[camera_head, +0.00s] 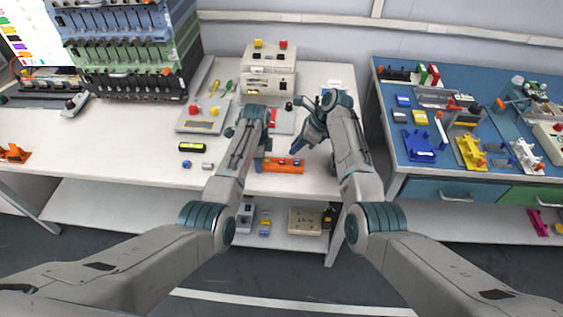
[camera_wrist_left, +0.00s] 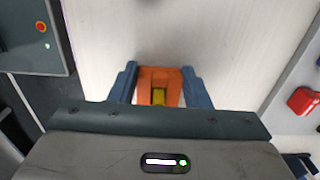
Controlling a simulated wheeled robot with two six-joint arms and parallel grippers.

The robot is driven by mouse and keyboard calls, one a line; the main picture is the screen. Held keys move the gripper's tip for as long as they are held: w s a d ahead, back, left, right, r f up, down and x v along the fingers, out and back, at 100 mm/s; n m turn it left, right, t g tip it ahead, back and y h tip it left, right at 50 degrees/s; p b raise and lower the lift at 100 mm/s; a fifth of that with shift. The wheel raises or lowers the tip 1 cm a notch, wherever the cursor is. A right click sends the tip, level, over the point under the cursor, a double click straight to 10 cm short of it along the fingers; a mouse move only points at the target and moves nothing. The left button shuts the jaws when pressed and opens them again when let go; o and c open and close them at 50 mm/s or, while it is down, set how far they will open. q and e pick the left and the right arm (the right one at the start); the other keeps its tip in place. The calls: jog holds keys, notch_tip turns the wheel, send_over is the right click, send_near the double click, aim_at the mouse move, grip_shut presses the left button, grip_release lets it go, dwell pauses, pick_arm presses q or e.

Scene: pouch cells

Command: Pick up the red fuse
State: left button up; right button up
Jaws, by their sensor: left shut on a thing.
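My left gripper (camera_wrist_left: 159,85) is shut on an orange piece (camera_wrist_left: 173,77) with a yellow part in its middle, in the left wrist view. One blue finger lies on each side of it. In the head view this gripper (camera_head: 262,155) is partly hidden by its own arm, near the table's front edge. My right gripper (camera_head: 300,143) hangs to its right; its jaw gap is not clear. A red block (camera_wrist_left: 303,100) sits on a grey plate at the right of the left wrist view. I cannot tell for sure which thing is the red fuse.
A long orange part (camera_head: 284,166) lies at the white table's front edge, close by my left gripper. A blue table (camera_head: 388,75) with many parts stands right.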

aim_at(282, 162)
jog(key=shift+x, duration=3.35)
jog(key=shift+w+a+r, duration=0.1)
jog(key=shift+a, duration=0.1)
grip_shut()
